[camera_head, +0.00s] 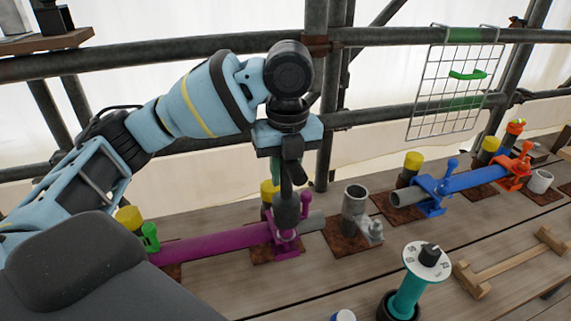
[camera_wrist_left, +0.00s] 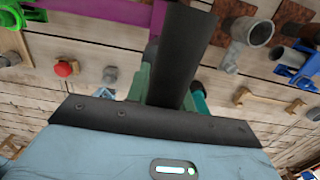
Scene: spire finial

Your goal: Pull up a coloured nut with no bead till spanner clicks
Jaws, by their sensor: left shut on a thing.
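My left gripper (camera_head: 291,150) is shut on a dark spanner (camera_head: 286,208), which points down at the magenta coupler (camera_head: 285,238) on a magenta tube (camera_head: 205,248). I cannot tell if the spanner is seated on the magenta nut (camera_head: 306,203). The left wrist view shows a dark bar at the gripper (camera_wrist_left: 185,60) and the magenta tube (camera_wrist_left: 105,10) beyond. A blue coupler (camera_head: 432,192) and an orange coupler (camera_head: 513,168) hold a blue tube. A green coupler (camera_head: 149,237) is partly hidden at left. Beads cannot be told clearly. My right gripper is out of view.
A teal tool with a white dial (camera_head: 428,260) stands in a dark holder. A wooden cradle (camera_head: 512,263) lies right of it. A grey upright socket (camera_head: 354,200) stands beside the magenta coupler. Scaffold rails and a wire grid (camera_head: 445,100) are behind. Front planks are partly bare.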

